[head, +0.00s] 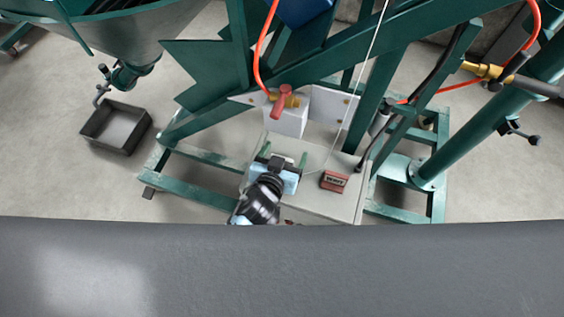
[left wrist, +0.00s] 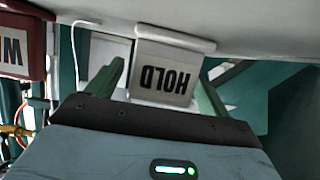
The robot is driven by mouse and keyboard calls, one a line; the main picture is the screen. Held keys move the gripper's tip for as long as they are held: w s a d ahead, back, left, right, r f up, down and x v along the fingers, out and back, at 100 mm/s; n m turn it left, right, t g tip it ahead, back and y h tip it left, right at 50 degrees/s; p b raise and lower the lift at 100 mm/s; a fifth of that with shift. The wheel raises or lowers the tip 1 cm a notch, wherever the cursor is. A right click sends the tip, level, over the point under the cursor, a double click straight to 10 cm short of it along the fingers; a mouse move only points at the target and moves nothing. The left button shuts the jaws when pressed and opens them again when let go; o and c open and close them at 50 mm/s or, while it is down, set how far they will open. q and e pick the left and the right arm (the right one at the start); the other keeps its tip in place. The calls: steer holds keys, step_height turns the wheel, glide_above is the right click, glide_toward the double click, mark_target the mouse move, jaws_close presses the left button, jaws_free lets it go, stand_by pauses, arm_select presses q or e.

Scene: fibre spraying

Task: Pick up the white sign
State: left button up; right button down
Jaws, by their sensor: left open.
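The white sign (left wrist: 165,70) shows in the left wrist view, with the black word HOLD upside down on its face. My left gripper (left wrist: 160,84) is open, its two green fingers on either side of the sign in that view. The right-hand finger overlaps the sign's edge in the picture; I cannot tell whether it touches. In the head view, my left gripper (head: 283,157) is over the pale table (head: 310,203), and the sign cannot be made out clearly there. My right gripper is not in view.
A red sign reading WAIT (head: 334,181) stands on the table right of my left gripper; it also shows in the left wrist view (left wrist: 22,52). A white box with a red-handled valve (head: 287,119) is behind. Green frame beams (head: 218,80) surround the table. A dark tray (head: 116,128) lies on the floor.

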arm_select(q)
steer(key=c, duration=0.9)
steer(key=shift+c, duration=0.8)
steer(key=shift+r, duration=0.1)
steer(key=shift+r, duration=0.5)
step_height(320, 180, up, 2)
steer(key=shift+r+p, duration=0.15)
steer(key=shift+p, duration=0.35)
steer(key=s+a+r, duration=0.1)
steer(key=s+a, duration=0.8)
steer(key=a, duration=0.4)
steer(key=shift+a+r+p, duration=0.15)
steer(key=shift+r+p, duration=0.15)
